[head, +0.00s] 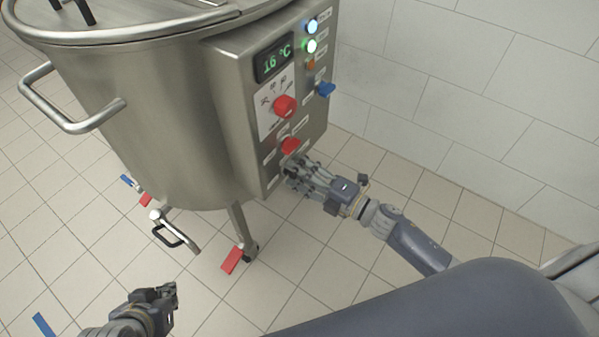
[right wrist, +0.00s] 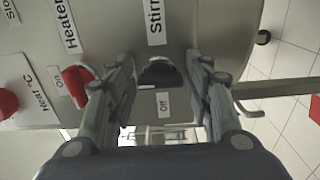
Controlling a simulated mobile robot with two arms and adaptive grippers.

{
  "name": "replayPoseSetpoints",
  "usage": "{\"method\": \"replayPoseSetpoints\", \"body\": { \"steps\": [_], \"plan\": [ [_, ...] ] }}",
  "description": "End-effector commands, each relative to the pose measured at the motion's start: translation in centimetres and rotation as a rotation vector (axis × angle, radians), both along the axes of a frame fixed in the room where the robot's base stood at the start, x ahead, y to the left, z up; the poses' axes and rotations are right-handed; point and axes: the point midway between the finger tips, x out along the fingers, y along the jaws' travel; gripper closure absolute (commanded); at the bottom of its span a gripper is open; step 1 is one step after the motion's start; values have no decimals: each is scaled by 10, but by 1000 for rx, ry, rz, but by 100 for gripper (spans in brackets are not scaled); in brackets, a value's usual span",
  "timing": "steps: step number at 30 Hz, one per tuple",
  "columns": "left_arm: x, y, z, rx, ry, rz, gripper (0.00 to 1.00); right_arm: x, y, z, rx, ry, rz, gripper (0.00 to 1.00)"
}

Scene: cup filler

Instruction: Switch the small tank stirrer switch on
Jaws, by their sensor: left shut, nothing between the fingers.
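The small tank (head: 165,110) is a steel vessel with a control box (head: 236,95) on its right side. The stirrer switch (right wrist: 160,73) is a dark knob in the right wrist view, below a label starting "Stirr" and above an "Off" label. My right gripper (right wrist: 161,68) is open, with one finger on each side of this knob. Whether the fingers touch it I cannot tell. In the head view my right gripper (head: 291,174) is at the lower end of the box and covers the switch. My left gripper (head: 172,294) is shut and empty at the lower left, away from the tank.
The red heater switch (right wrist: 78,80) sits just left of my right fingers. A larger red dial (head: 284,106), a "16 °C" display (head: 273,62), lit buttons (head: 312,26) and a blue knob (head: 326,89) are higher on the box. A tiled wall (head: 480,80) stands behind.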

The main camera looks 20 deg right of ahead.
Motion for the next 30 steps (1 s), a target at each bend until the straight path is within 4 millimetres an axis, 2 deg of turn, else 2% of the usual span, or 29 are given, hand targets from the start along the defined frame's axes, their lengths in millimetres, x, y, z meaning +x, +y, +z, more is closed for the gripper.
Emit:
{"method": "replayPoseSetpoints", "body": {
  "steps": [10, 14, 30],
  "plan": [
    [0, 0, 0, -1, 0, -1, 100, -1, 0, 0, -2, -1, 1, 40],
    [0, 0, 0, -1, 0, -1, 100, -7, -4, -1, -3, 0, 1, 40],
    [0, 0, 0, 0, -1, 0, 100, -81, -62, -1, -3, 2, 1, 40]
  ]
}}
